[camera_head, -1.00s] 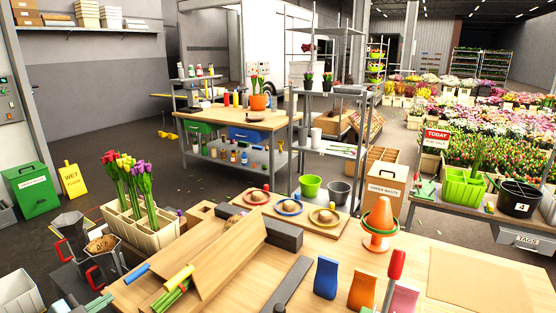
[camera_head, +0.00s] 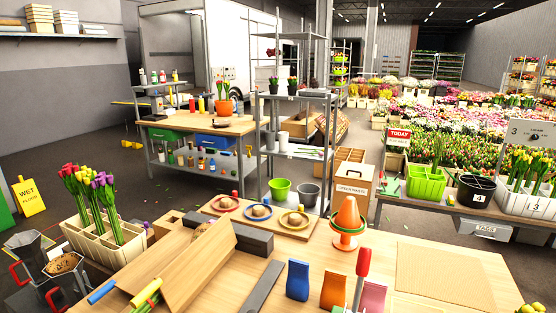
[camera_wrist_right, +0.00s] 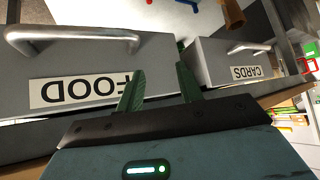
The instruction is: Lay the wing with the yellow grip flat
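A wooden board with hinged wings lies on the near table in the head view. The wing with the yellow grip (camera_head: 203,263) appears raised and tilted; its exact angle is hard to tell. The yellow grip (camera_head: 146,291) is at its near left corner, and green stems show beside it. A blue grip (camera_head: 101,292) is at the near end of the left part of the board. My left gripper is in no view. My right gripper (camera_wrist_right: 160,88) shows in the right wrist view, open and empty, with its green fingers apart, in front of grey drawers. The board is not in that view.
A dark bar (camera_head: 263,287) lies right of the wing, and a dark block (camera_head: 252,238) is behind it. Blue (camera_head: 297,280) and orange (camera_head: 333,289) packets stand further right. A cream tulip crate (camera_head: 104,242) is left. Drawers marked FOOD (camera_wrist_right: 100,68) and CARDS (camera_wrist_right: 235,60) face my right gripper.

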